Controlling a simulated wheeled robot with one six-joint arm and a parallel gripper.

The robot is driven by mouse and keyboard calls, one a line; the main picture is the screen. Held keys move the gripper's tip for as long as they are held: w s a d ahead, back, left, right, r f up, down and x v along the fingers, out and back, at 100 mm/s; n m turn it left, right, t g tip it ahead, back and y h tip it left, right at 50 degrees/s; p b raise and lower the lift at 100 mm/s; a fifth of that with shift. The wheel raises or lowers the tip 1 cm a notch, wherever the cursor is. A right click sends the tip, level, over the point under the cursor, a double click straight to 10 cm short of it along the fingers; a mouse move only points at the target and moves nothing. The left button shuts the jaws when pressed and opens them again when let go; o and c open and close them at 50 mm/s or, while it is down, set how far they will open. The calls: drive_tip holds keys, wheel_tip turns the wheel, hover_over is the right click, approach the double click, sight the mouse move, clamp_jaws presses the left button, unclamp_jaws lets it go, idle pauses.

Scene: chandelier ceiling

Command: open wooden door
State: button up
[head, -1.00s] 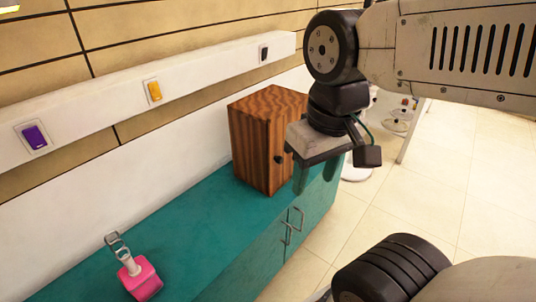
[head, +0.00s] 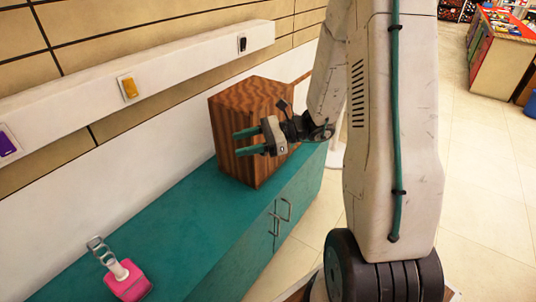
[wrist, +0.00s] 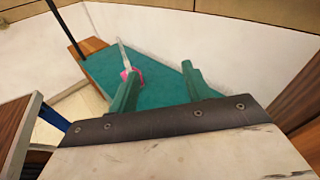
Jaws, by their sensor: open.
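A striped brown wooden cabinet (head: 232,108) stands on the teal counter. A thin wooden strip (head: 301,77) juts out to the right from its far top corner and looks like the top edge of its door, swung open; my arm hides most of it. My gripper (head: 238,143) is open and empty, its teal fingers pointing left across the cabinet's near side in the head view. In the wrist view, nothing lies between the fingers (wrist: 160,72). A brown wooden surface (wrist: 303,128) at the right edge is probably the cabinet. The door knob is not visible now.
A pink block with a metal-looped handle (head: 130,282) sits on the teal counter (head: 160,235). Counter doors with metal handles (head: 282,212) are below. A white wall ledge with switches (head: 180,70) runs behind. Open tiled floor (head: 485,190) lies to the right.

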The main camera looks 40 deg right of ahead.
drive_tip(key=w+d+f+m+t+h, duration=0.25)
drive_tip(key=d+f+m+t, duration=0.25)
drive_tip(key=d+f+m, duration=0.25)
drive_tip(key=m+t+h, duration=0.5)
drive_tip(key=m+h, duration=0.1)
drive_tip(key=m, duration=0.2)
approach(266, 153)
drive_tip(key=w, duration=0.2)
drive_tip(key=x, duration=0.7)
drive_tip(key=shift+a, duration=0.3)
drive_tip(key=shift+d, duration=0.1)
clamp_jaws()
